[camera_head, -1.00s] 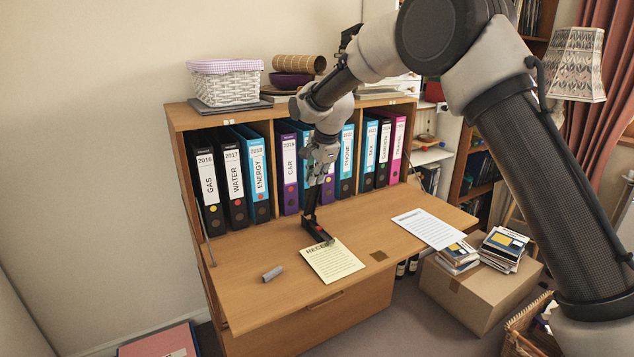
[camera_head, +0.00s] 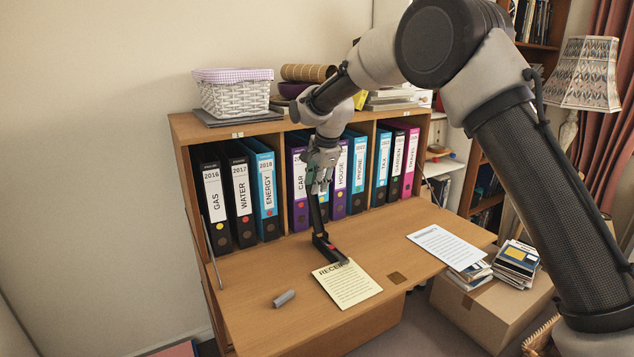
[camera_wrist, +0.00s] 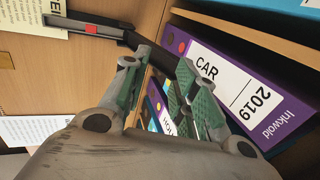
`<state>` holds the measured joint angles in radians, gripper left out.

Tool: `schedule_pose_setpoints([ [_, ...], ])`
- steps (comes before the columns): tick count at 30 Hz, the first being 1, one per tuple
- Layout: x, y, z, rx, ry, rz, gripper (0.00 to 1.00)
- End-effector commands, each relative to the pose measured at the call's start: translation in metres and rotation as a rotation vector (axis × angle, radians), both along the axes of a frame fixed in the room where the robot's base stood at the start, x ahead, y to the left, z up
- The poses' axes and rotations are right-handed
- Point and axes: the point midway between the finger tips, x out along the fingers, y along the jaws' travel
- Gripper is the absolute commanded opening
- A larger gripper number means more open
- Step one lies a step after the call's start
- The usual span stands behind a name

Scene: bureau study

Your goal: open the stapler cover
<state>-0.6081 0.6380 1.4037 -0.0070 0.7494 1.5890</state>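The black stapler (camera_head: 325,246) sits on the fold-down desk top, its front end at the edge of the yellow receipt sheet (camera_head: 347,284). Its cover (camera_head: 315,212) stands steeply up from the base, swung well away from it. In the wrist view the base with its red part (camera_wrist: 91,29) lies at upper left, and the cover (camera_wrist: 155,53) runs across by my fingertips. My gripper (camera_head: 319,186) is above the stapler at the cover's upper end. Its fingers (camera_wrist: 157,68) are apart, with a gap between them. Whether they touch the cover is unclear.
A row of ring binders (camera_head: 300,185) stands in the shelf close behind my gripper. A small grey object (camera_head: 284,298) lies left of the receipt. A white sheet (camera_head: 444,246) lies at the right of the desk.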

Motion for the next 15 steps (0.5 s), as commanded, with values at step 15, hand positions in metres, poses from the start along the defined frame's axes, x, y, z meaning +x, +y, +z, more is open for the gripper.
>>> schedule_pose_setpoints([
  [15,-0.026,-0.018,0.088,0.002,-0.002,0.0,0.29],
])
